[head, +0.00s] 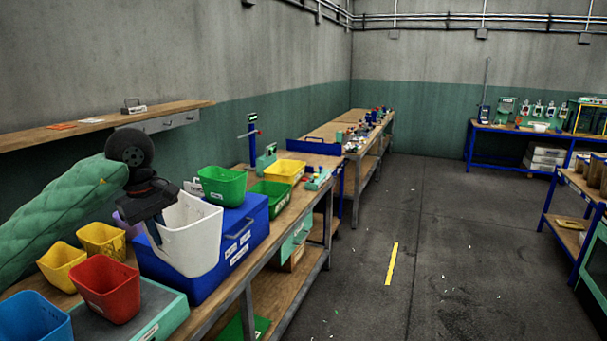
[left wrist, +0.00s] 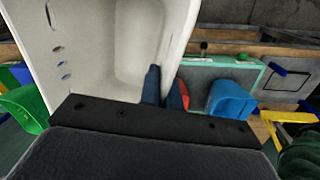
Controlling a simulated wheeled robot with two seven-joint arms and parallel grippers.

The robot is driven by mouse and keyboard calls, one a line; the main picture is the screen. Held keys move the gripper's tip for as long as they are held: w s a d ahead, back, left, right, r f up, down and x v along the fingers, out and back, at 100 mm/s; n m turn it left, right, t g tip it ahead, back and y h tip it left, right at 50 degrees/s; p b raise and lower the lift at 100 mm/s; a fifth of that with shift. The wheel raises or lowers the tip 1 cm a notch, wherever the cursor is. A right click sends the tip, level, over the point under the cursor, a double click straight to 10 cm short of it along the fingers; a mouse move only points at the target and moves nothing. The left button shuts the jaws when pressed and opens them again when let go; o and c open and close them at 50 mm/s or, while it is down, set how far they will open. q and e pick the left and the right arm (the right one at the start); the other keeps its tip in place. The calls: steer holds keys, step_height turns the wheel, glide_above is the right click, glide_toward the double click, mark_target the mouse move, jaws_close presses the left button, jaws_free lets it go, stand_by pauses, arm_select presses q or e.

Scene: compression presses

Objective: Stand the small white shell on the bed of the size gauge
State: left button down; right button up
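The white shell (head: 190,243), an open-topped bin, appears in front of and above the blue box on the near bench. It also fills the upper left of the left wrist view (left wrist: 95,50). My left gripper (head: 152,232) is at its left rim, with one blue finger on each side of the wall, shut on it. The fingers also show in the left wrist view (left wrist: 165,90). Whether its base touches anything is unclear. A blue upright post with a green top (head: 252,135), possibly the size gauge, stands farther along the bench; its bed is not clear. My right gripper is not in view.
The blue box (head: 240,225) has a handle. Green (head: 222,184) and yellow (head: 287,171) bins stand beyond the shell. Red (head: 107,290), yellow (head: 62,265) and blue (head: 35,318) bins stand nearer. The floor right of the bench is open, with a yellow strip (head: 391,264).

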mark_target(199, 263)
arm_select(q)
steer(key=w+d+m, duration=0.1)
steer(key=w+d+f+m, duration=0.1)
steer(key=m, duration=0.1)
steer(key=w+d+f+m, duration=0.1)
steer(key=m, duration=0.1)
steer(key=shift+g, duration=0.3)
steer(key=d+f+m, duration=0.1)
steer(key=f, duration=0.1)
steer(key=d+f+m, duration=0.1)
steer(key=f, duration=0.2)
steer(key=d+f+m, duration=0.1)
steer(key=f+m, duration=0.1)
steer(key=f, duration=0.1)
steer(key=shift+w+d+f, duration=0.1)
steer(key=shift+d+f, duration=0.1)
steer(key=shift+d, duration=0.1)
steer(key=s+d+f, duration=0.2)
steer(key=s+f, duration=0.3)
steer(key=f, duration=0.5)
steer(key=s+d+f+m, duration=0.1)
steer(key=s+f, duration=0.3)
steer(key=f, duration=0.7)
steer(key=shift+s+d+f+m+g, duration=0.3)
steer(key=shift+s+d, duration=0.1)
steer(key=shift+d, duration=0.25)
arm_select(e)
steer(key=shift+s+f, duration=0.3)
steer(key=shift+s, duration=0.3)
